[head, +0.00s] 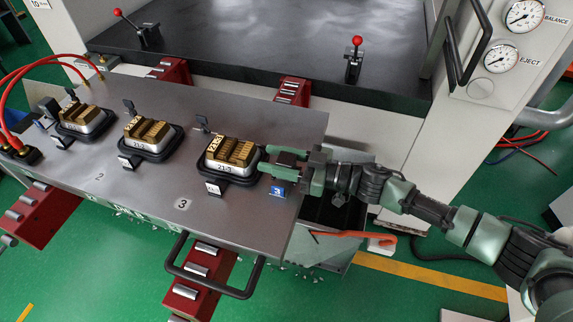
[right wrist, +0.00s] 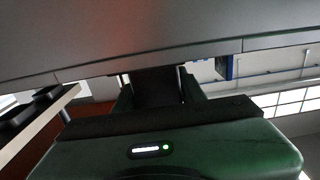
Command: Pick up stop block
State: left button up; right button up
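No object is marked as the stop block, and I cannot tell which one it is. The nearest candidate is a gold stepped block (head: 233,151) above a silver base labelled 21-3, in a black holder at the plate's right end. Similar gold blocks (head: 150,131) and (head: 78,116) stand in holders to its left. My right gripper (head: 264,159) is just right of the nearest block, its green fingers apart and pointing left. The right wrist view shows a dark part (right wrist: 157,88) between the fingers; I cannot tell what it is. My left gripper is out of view.
The grey plate (head: 150,195) has a black handle (head: 215,291) in front. A blue tag marked 3 (head: 278,191) stands below the right gripper. Behind lies a black press bed (head: 270,50) with red-knobbed levers (head: 355,60). An orange-handled tool (head: 340,234) lies at right.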

grip_shut()
dwell(1.0)
jog(key=shift+r, duration=0.1)
